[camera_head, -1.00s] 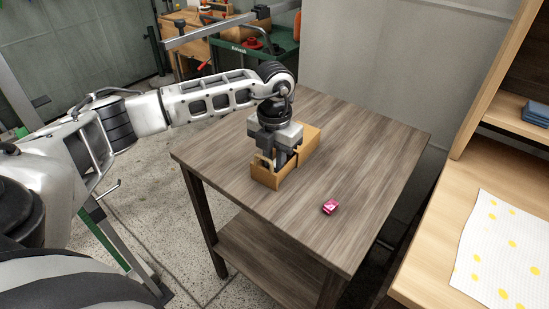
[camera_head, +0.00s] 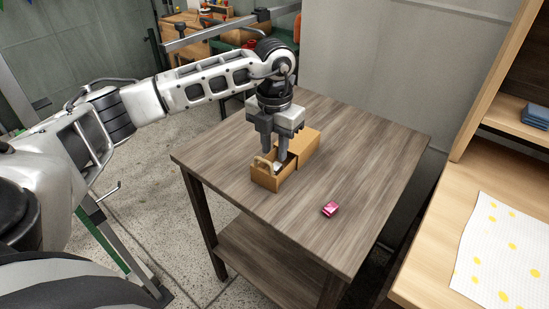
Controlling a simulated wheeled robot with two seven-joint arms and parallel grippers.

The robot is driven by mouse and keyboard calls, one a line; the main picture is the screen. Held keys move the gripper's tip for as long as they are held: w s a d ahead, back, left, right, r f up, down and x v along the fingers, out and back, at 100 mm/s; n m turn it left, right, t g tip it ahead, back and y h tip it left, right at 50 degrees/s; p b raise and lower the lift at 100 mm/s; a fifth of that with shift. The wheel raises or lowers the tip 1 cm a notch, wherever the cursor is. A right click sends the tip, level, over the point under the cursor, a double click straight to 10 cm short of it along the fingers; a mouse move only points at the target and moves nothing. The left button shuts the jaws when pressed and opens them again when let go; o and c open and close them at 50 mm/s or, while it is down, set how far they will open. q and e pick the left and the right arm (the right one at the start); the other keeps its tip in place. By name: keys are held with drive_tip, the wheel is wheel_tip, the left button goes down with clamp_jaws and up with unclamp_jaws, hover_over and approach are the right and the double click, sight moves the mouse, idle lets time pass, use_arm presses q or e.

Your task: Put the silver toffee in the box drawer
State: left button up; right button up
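The wooden box (camera_head: 308,144) stands on the brown table, with its drawer (camera_head: 267,182) pulled out toward the front left. The drawer has a looped tan handle at its front end. A small pale silvery thing, likely the silver toffee (camera_head: 278,167), shows inside the drawer, partly hidden by a finger. My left gripper (camera_head: 275,152) points down just above the drawer. Its fingers are apart and I see nothing held between them. My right gripper is not in view.
A pink-red wrapped sweet (camera_head: 330,209) lies on the table (camera_head: 370,165) to the right of the drawer. The rest of the tabletop is clear. A light wooden shelf unit with a yellow-dotted cloth (camera_head: 500,255) stands at the right.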

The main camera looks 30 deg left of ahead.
sight(275, 167)
use_arm(q)
wheel_tip(275, 167, up, 8)
drive_tip(key=shift+f, duration=0.25)
idle(0.5)
